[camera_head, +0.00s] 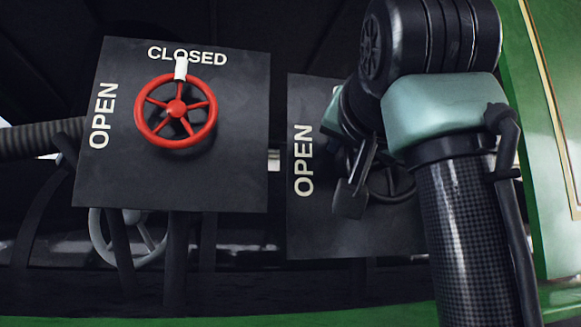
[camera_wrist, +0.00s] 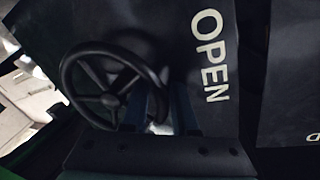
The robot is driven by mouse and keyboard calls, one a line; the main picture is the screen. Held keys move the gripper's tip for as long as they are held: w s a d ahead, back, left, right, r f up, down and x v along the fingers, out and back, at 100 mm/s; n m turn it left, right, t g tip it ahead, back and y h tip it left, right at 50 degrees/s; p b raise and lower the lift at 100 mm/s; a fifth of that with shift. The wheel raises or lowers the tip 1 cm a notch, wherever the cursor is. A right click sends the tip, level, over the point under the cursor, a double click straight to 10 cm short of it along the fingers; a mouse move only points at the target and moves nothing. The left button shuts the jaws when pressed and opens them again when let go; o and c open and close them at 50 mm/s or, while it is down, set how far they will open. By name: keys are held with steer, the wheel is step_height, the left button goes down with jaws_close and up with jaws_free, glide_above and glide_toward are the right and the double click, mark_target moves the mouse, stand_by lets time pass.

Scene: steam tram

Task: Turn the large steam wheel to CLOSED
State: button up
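A black spoked wheel (camera_head: 393,186) sits on the right dark panel (camera_head: 310,231), largely hidden behind my arm. In the wrist view the same wheel (camera_wrist: 83,58) shows at the left, with the word OPEN beside it. My gripper (camera_head: 357,165) is in front of this panel, by the wheel. In the wrist view its dark fingers (camera_wrist: 168,108) are apart and overlap the right edge of the wheel; contact with the rim is unclear. A small pale patch shows between them. A red wheel (camera_head: 176,110) is on the left panel, its white marker (camera_head: 181,68) at CLOSED.
A pale grey wheel (camera_head: 101,243) stands low behind the left panel. A ribbed hose (camera_head: 35,140) runs in from the left. The green tram body (camera_head: 545,140) edges the right side, and a green ledge (camera_head: 250,320) runs along the bottom.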

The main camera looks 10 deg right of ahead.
jaws_close()
stand_by(1.3)
